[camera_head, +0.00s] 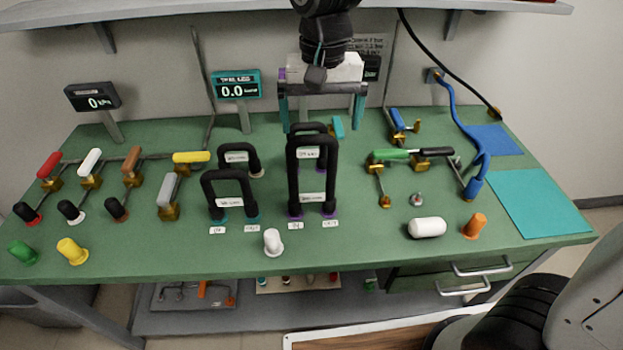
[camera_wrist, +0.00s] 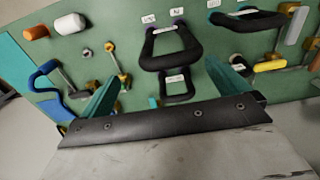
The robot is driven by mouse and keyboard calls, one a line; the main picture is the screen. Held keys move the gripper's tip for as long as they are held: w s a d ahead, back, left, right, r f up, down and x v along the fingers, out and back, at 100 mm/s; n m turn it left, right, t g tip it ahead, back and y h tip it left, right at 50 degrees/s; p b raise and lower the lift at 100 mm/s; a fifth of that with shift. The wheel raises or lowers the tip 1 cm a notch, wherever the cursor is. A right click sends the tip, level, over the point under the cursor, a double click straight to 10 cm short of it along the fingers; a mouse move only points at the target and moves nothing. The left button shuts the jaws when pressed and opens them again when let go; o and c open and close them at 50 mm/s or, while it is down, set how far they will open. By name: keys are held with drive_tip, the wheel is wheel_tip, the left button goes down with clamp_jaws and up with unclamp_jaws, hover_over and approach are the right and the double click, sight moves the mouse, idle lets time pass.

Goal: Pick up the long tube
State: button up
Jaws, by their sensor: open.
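The long tube, a tall black U-shaped loop (camera_head: 294,180), stands upright with its legs in purple-collared ports at the middle of the green bench. It also shows in the wrist view (camera_wrist: 168,64). A second black loop (camera_head: 299,128) is partly hidden behind it. My gripper (camera_head: 321,126) is open and empty, pointing down above and behind the long tube. In the wrist view my gripper's teal fingers (camera_wrist: 166,72) are spread wide, to either side of the loops. I see no contact with the tube.
Two shorter black loops (camera_head: 226,177) stand left of the long tube. A white stopper (camera_head: 273,242) stands in front. Valves with coloured handles (camera_head: 187,157) are on the left, and a green-handled valve (camera_head: 391,155) on the right.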

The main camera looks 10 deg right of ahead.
sight(312, 145)
drive_tip(key=shift+w+a+f, duration=0.3)
drive_tip(key=shift+a+f, duration=0.4)
drive_tip(key=shift+a, duration=0.2)
drive_tip(key=f, duration=0.7)
drive_tip(key=shift+s+d+f, duration=0.15)
drive_tip(key=shift+s, duration=0.05)
drive_tip(key=c, duration=1.1)
drive_tip(key=shift+r, duration=0.2)
